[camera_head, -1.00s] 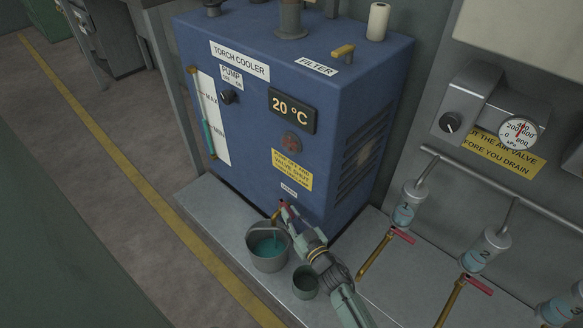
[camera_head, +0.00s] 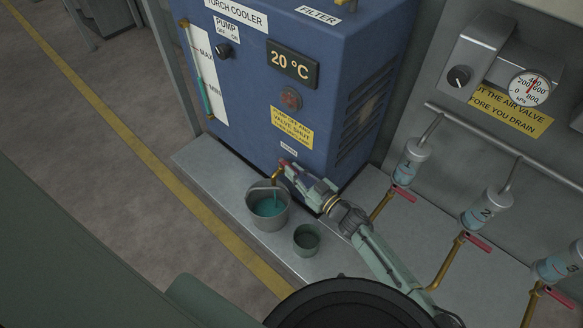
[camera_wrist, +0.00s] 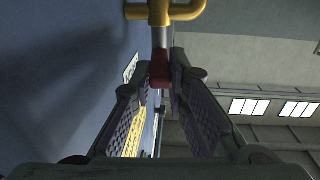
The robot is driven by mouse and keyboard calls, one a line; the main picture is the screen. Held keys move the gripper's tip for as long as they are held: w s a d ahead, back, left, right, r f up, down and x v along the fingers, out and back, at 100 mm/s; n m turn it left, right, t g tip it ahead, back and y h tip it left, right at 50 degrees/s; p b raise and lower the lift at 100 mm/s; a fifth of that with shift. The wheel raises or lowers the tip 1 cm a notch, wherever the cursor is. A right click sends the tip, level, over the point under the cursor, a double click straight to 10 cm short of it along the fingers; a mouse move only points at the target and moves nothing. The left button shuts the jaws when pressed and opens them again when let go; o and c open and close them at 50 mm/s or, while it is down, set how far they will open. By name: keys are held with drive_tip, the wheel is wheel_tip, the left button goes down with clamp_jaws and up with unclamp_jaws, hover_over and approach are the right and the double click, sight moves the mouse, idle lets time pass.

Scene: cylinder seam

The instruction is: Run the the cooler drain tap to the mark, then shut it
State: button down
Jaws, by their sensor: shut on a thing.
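The blue torch cooler (camera_head: 300,100) stands on a grey ledge. Its brass drain tap (camera_head: 276,176) is low on the front. A grey bucket (camera_head: 268,217) sits under the spout with teal liquid (camera_head: 269,207) in it, and a thin teal stream appears to run into it. My gripper (camera_head: 289,168) is at the tap. In the wrist view my fingers close around the red tap handle (camera_wrist: 160,74), below the brass body (camera_wrist: 165,12). The sight gauge (camera_head: 203,84) has MAX and MIN labels and a teal column near MIN. No mark is readable on the bucket.
A smaller grey pot (camera_head: 306,240) stands right of the bucket. Numbered filter bowls with brass drains and red handles, such as bowl 1 (camera_head: 411,165), hang at the right. A pressure gauge (camera_head: 529,88) and yellow warning sign are above. Open floor lies left.

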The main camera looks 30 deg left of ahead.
drive_tip(key=c, duration=1.6)
unclamp_jaws()
drive_tip(key=shift+o, duration=0.2)
drive_tip(key=shift+d, duration=0.1)
drive_tip(key=v, duration=0.7)
drive_tip(key=shift+d, duration=0.2)
drive_tip(key=shift+s, duration=0.1)
